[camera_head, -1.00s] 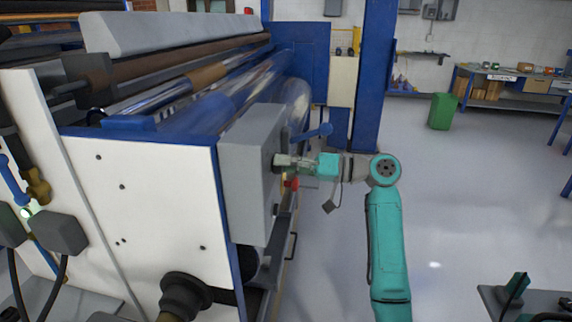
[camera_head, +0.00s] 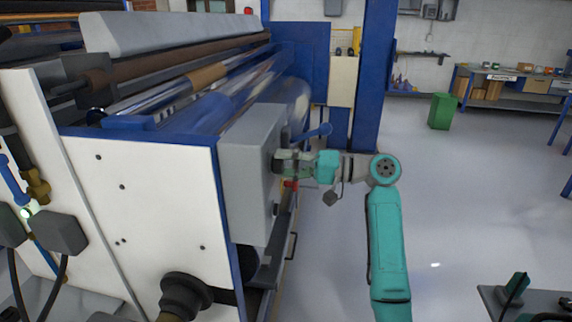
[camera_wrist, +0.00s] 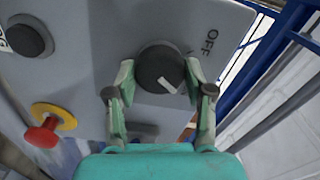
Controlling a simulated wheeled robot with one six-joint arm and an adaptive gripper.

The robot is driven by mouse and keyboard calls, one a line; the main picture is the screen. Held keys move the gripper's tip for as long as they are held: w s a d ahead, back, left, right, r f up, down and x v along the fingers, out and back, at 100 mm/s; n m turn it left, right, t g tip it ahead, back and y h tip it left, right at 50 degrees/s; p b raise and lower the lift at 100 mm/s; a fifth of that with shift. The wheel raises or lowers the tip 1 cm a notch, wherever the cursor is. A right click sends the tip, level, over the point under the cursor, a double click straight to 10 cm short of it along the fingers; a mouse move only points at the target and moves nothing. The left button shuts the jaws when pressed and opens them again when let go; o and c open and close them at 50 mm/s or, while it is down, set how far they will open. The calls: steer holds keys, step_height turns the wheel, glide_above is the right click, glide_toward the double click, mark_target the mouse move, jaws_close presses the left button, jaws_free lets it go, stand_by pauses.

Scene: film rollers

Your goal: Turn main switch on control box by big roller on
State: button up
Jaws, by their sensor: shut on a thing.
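The grey control box (camera_head: 250,175) is on the end of the big roller machine; it also shows in the wrist view (camera_wrist: 85,55). Its main switch is a round black knob (camera_wrist: 160,68) with a white pointer mark. The mark points to the lower right in the wrist view. The word OFF is printed to the upper right of the knob; no ON label is visible. My gripper (camera_wrist: 160,78) is shut on the knob, one finger on each side. In the head view my gripper (camera_head: 284,162) reaches the box's right face and hides the knob.
A red emergency button (camera_wrist: 42,132) on a yellow ring sits at the lower left of the panel. Another black knob (camera_wrist: 28,38) is at the upper left.

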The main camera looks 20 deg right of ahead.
steer(key=o, duration=1.2)
steer(key=shift+c, duration=0.2)
steer(key=v, duration=1.2)
